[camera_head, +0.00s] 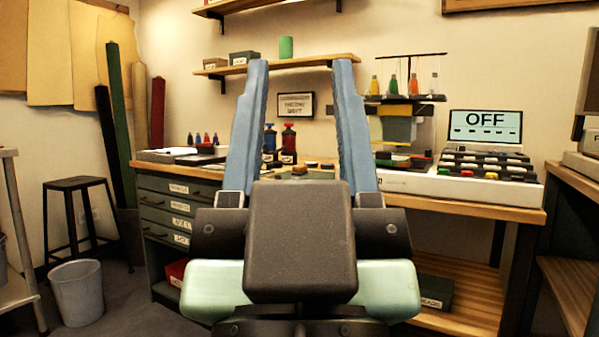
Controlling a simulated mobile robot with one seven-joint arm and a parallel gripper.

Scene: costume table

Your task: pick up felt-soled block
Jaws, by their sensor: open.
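My gripper (301,66) fills the middle of the head view, pointing away from me, with its two blue fingers wide apart and nothing between them. Beyond it stands the wooden-topped work table (455,207). A small tan and dark block (299,170) lies on the table top, seen through the gap between the fingers and apart from them. It may be the felt-soled block, but it is too small to tell. My gripper's body hides the table's front middle.
Dark red and blue bottles (288,143) stand behind the block. A white console (460,185) with several coloured blocks and an "OFF" screen (486,127) is at right. A rack of coloured flasks (405,97) stands beside it. A stool (75,215) and bin (77,292) are at left.

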